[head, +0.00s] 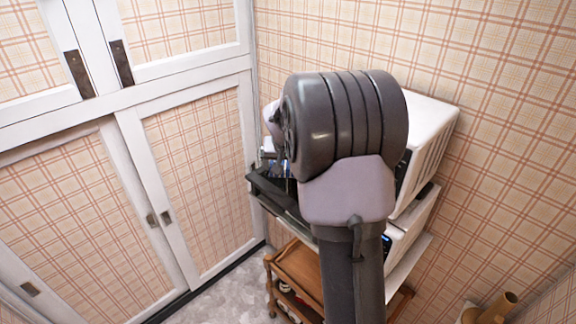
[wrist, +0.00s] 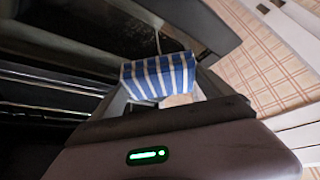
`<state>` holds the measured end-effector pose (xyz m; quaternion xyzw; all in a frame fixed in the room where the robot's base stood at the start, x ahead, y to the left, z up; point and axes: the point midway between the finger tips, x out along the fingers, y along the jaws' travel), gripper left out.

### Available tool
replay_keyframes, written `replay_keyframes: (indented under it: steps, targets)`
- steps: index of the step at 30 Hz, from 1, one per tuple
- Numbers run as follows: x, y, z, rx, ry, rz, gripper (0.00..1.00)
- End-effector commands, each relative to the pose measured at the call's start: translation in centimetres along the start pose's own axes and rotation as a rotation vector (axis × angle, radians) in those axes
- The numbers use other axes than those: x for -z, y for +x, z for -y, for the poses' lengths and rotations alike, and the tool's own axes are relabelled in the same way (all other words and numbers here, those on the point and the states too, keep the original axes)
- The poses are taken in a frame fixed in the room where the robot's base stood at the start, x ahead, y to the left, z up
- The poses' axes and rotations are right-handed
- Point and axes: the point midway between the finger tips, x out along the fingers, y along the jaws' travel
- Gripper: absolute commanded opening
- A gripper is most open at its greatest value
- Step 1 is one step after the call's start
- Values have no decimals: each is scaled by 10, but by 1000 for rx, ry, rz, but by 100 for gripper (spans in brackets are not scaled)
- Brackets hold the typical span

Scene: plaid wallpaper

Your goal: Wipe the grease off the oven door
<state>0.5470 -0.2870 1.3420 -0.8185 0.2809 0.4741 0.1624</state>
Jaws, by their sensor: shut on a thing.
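A striped blue-and-white cloth (wrist: 158,77) is held between the fingers of my gripper (wrist: 165,92) in the wrist view. The white oven (head: 432,125) stands against the right wall in the head view, largely hidden behind my arm. Its dark door (head: 272,192) appears folded down and open, sticking out to the left of my arm. In the wrist view a dark panel (wrist: 62,38), apparently part of the oven, lies close beyond the cloth. I cannot tell whether the cloth touches it. I cannot make out grease.
A second white appliance (head: 408,232) sits below the oven. A brown wooden cart (head: 297,266) stands beneath. White-framed cupboard doors (head: 200,170) fill the left side. Brown tubes (head: 497,308) show at the bottom right. Grey floor (head: 225,290) is clear at the lower left.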

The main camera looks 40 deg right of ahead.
Motion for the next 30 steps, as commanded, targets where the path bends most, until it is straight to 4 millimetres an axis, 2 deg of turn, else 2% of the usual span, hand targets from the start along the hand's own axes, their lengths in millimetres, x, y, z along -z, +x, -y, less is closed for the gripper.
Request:
replay_keyframes:
  steps: [2, 4, 21, 30]
  targets:
    - [3, -5, 1, 0, -1, 0, 59]
    - [11, -19, 2, 2, -1, -4, 59]
    - [32, -64, 8, 5, -6, -2, 59]
    - [35, -72, 9, 5, -8, 0, 59]
